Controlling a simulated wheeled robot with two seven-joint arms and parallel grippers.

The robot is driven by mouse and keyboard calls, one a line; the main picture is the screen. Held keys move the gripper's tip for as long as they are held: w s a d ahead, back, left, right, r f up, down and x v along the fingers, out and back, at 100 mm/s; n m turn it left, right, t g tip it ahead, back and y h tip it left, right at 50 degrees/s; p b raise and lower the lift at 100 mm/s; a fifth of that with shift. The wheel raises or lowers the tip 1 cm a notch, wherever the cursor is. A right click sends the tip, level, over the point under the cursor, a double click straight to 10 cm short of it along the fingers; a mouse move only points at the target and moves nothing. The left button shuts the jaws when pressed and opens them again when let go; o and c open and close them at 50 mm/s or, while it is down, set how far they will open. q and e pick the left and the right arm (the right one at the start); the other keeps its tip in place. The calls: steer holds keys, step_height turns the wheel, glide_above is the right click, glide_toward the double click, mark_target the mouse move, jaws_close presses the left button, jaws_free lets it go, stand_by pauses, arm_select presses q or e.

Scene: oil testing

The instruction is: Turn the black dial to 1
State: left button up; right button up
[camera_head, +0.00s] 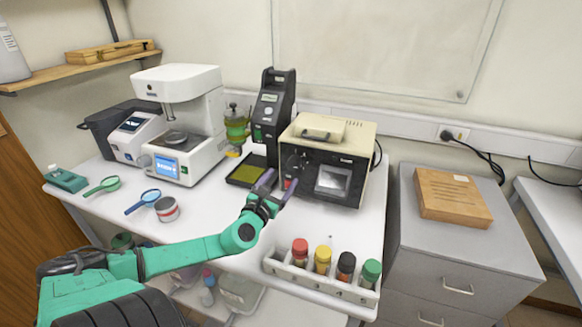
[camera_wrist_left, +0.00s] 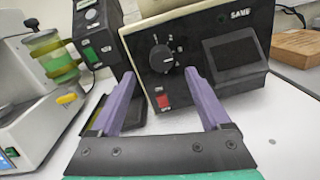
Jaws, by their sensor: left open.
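The black dial (camera_wrist_left: 162,58) is on the front panel of a beige and black box-shaped device (camera_head: 357,137). White marks surround the dial in the left wrist view; I cannot read which one it points to. A red switch (camera_wrist_left: 162,101) sits below the dial. My left gripper (camera_head: 278,184) is open and empty in front of the device. In the left wrist view its two purple fingers (camera_wrist_left: 160,90) are spread, with the dial and switch seen between them and beyond. In the head view the fingers partly cover the device's lower left front. My right gripper is in neither view.
A black instrument (camera_head: 271,110) with a dark tray (camera_head: 246,172) stands left of the device. A rack (camera_head: 318,279) with several coloured-cap bottles is at the table's front. A white machine (camera_head: 190,115) stands further left. A grey cabinet (camera_head: 450,235) is at the right.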

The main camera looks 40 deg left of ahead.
mark_target(292, 166)
arm_select(q)
steer(key=x, duration=0.6)
steer(key=shift+w+a+f, duration=0.1)
steer(key=shift+w+a, duration=0.05)
steer(key=shift+w, duration=0.45)
steer(key=shift+w+a+f, duration=0.1)
steer(key=shift+w+a, duration=0.15)
steer(key=shift+w, duration=0.35)
steer(key=shift+s, duration=0.1)
jaws_close()
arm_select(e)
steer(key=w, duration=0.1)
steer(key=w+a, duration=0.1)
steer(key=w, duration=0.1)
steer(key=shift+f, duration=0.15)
